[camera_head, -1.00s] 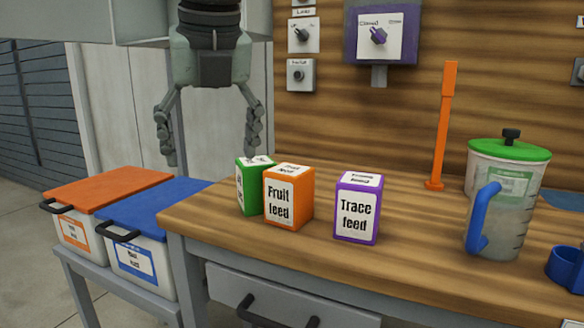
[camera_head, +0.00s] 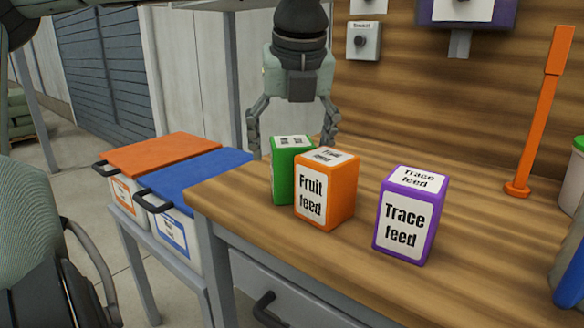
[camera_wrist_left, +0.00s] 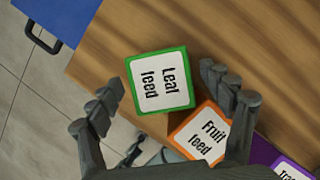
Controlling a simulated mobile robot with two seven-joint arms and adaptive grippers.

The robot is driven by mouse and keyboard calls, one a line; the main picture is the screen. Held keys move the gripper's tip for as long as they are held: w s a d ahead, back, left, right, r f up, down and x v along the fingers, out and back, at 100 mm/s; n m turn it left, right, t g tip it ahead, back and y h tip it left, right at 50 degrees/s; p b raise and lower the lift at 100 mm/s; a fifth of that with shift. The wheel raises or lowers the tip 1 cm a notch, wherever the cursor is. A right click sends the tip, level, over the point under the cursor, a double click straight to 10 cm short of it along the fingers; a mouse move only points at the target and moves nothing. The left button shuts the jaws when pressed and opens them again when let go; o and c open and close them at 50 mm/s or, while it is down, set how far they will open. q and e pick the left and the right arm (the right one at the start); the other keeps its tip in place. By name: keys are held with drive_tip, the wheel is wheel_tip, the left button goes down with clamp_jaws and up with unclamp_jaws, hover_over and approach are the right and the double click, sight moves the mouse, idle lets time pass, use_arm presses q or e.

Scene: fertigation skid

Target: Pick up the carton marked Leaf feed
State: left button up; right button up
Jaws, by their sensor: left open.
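The Leaf feed carton is the green carton (camera_head: 283,182) at the left end of the wooden bench top, partly hidden behind the orange Fruit feed carton (camera_head: 325,188). Its "Leaf feed" label faces the left wrist camera (camera_wrist_left: 162,82). My left gripper (camera_head: 292,138) points down just above and behind the green carton, fingers spread and empty. In the left wrist view, the open fingers (camera_wrist_left: 168,102) show on either side of the green carton. I cannot tell their exact height over it.
The Fruit feed carton stands close beside the green one. The purple Trace feed carton (camera_head: 405,215) stands farther right. An orange upright post (camera_head: 545,110) is at the back right. Blue-lidded (camera_head: 190,178) and orange-lidded (camera_head: 160,153) boxes stand left of the bench.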

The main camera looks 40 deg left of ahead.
use_arm(q)
drive_tip(key=shift+w+a+f, duration=0.1)
drive_tip(key=shift+f, duration=0.25)
drive_tip(key=shift+c, duration=0.3)
drive_tip(key=c, duration=1.5)
drive_tip(key=shift+r, duration=0.2)
